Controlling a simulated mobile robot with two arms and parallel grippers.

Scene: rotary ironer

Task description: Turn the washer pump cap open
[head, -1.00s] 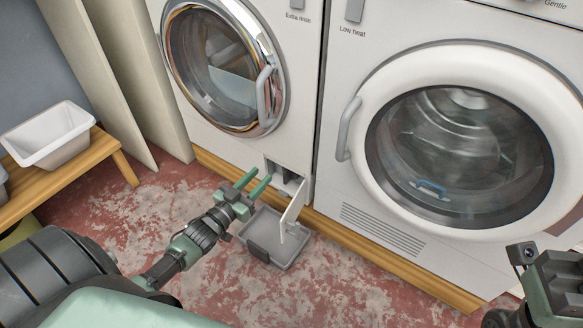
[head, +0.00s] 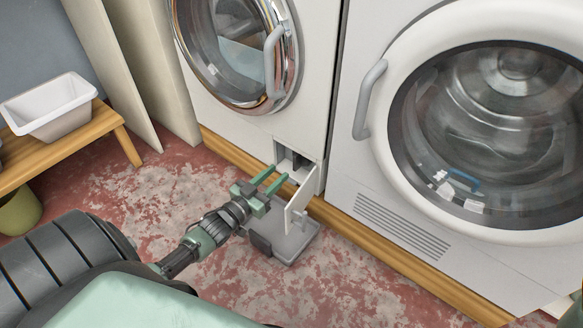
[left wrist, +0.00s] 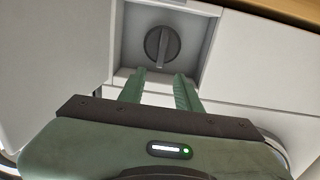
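The washer (head: 318,70) stands at the left of the pair, and the small hatch (head: 302,205) low on its front is swung open. In the left wrist view the pump cap (left wrist: 162,46), a round dark grey knob with a raised grip bar, sits in the recess behind the hatch. My left gripper (head: 275,180) is at the mouth of the recess; in the left wrist view its two green fingers (left wrist: 160,84) are apart with nothing between them. The fingertips appear just short of the cap and below it in the picture. My right gripper is not clearly in view.
A grey tray (head: 297,244) lies on the floor under the hatch. The dryer (head: 345,165) stands to the right. A wooden bench (head: 75,146) with a white tub (head: 50,112) is at the left.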

